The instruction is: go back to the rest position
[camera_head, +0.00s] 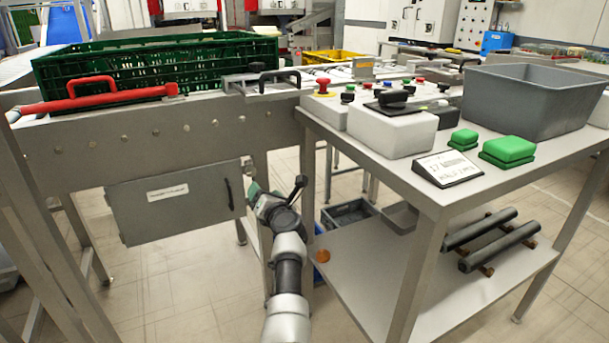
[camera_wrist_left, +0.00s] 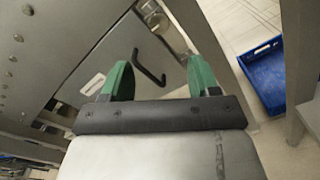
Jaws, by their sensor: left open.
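My left gripper (camera_head: 260,194) is in the middle of the head view, in front of the conveyor frame and left of the steel table. It is partly hidden by its own wrist. In the left wrist view its two green fingers (camera_wrist_left: 161,78) stand wide apart with nothing between them. Beyond them is the grey cabinet (camera_wrist_left: 125,60) with a black handle (camera_wrist_left: 149,68). The same cabinet (camera_head: 170,203) hangs under the conveyor in the head view, just left of the gripper. My right gripper is not in view.
The steel table (camera_head: 385,185) at right carries a grey bin (camera_head: 535,100), a control box (camera_head: 392,133) and green buttons. A green crate (camera_head: 150,62) sits on the conveyor behind a red handle bar (camera_head: 95,98). A blue tray (camera_wrist_left: 262,75) lies low at right.

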